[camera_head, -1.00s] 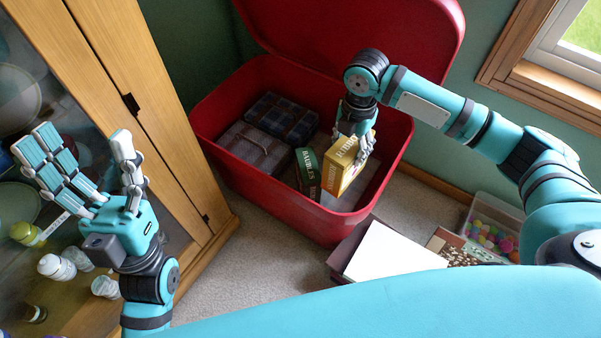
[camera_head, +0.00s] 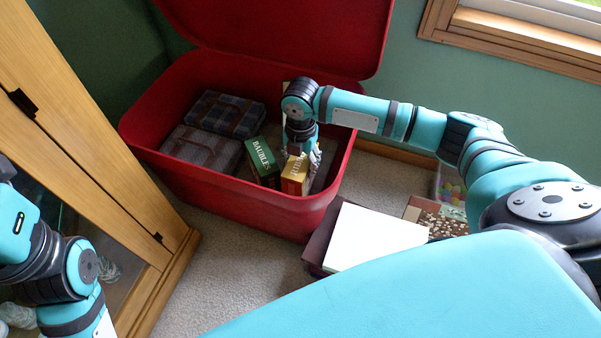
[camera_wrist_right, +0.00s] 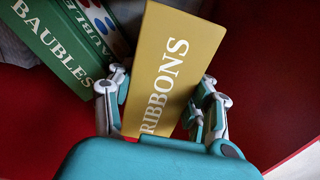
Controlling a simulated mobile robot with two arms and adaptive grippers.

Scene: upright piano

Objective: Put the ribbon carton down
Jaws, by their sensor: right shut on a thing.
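The yellow ribbon carton (camera_head: 293,180) is inside the red bin (camera_head: 268,215), toward its right side. It also shows in the right wrist view (camera_wrist_right: 178,45), its face lettered RIBBONS. My right gripper (camera_head: 304,160) reaches down into the bin and is shut on the carton, with fingers along both sides in the wrist view. The carton's lower end is hidden, so I cannot tell whether it touches the bin floor. My left gripper (camera_head: 14,222) is cut off at the left edge; its fingers are mostly out of view.
A green BAUBLES carton (camera_head: 263,161) stands just left of the ribbon carton. The open lid (camera_head: 290,35) rises behind. A white-topped box (camera_head: 370,238) sits in front, and a wooden cabinet (camera_head: 85,150) is at left.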

